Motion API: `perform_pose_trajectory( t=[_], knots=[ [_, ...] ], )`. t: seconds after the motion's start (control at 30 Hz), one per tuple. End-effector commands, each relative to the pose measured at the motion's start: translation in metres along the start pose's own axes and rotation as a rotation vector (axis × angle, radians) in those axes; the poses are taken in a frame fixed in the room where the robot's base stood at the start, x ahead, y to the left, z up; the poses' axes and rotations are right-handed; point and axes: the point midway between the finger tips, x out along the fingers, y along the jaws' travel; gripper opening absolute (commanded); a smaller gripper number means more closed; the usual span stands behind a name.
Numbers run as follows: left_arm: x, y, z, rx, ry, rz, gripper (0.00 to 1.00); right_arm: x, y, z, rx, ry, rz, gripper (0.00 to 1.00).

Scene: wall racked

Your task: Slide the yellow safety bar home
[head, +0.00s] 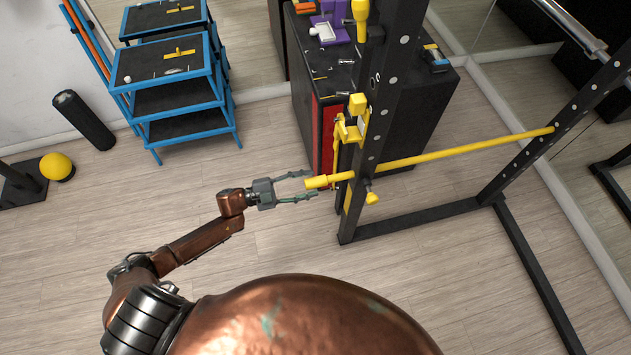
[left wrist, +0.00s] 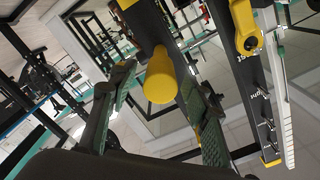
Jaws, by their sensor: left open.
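The yellow safety bar (head: 455,148) runs across the black rack, from the near upright (head: 378,110) to the far upright (head: 545,140). Its thick yellow end (head: 317,182) sticks out to the left of the near upright. My left gripper (head: 311,184) is open, its two fingers pointing right at that end. In the left wrist view the round yellow bar end (left wrist: 161,82) shows between the open fingers (left wrist: 160,100). I cannot tell whether the fingers touch it. My right gripper is not in view.
A yellow bracket (head: 350,130) and a yellow knob (head: 372,198) sit on the near upright close to the bar. A black cabinet (head: 425,100) stands behind the rack. A blue shelf cart (head: 180,100) and a black roller (head: 84,120) stand at the left. The floor around my arm is clear.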

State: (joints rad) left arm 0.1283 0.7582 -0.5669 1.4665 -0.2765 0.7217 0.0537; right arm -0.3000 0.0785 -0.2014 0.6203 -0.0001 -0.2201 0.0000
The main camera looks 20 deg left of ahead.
Motion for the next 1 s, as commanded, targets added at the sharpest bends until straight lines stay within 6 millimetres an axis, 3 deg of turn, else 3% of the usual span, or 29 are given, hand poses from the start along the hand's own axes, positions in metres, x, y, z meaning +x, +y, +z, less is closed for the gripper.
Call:
perform_pose_trajectory(
  t=[0.2, 0.57, 1.0],
  knots=[
    [0.025, 0.000, 0.001, -0.001, 0.000, -0.001, 0.44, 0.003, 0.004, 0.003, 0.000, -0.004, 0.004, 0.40],
    [0.029, 0.000, 0.001, -0.002, -0.002, -0.001, 0.43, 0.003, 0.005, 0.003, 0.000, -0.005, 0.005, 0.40],
    [0.028, 0.000, 0.001, -0.002, -0.003, -0.001, 0.13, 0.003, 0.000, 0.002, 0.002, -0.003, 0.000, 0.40]
  ],
)
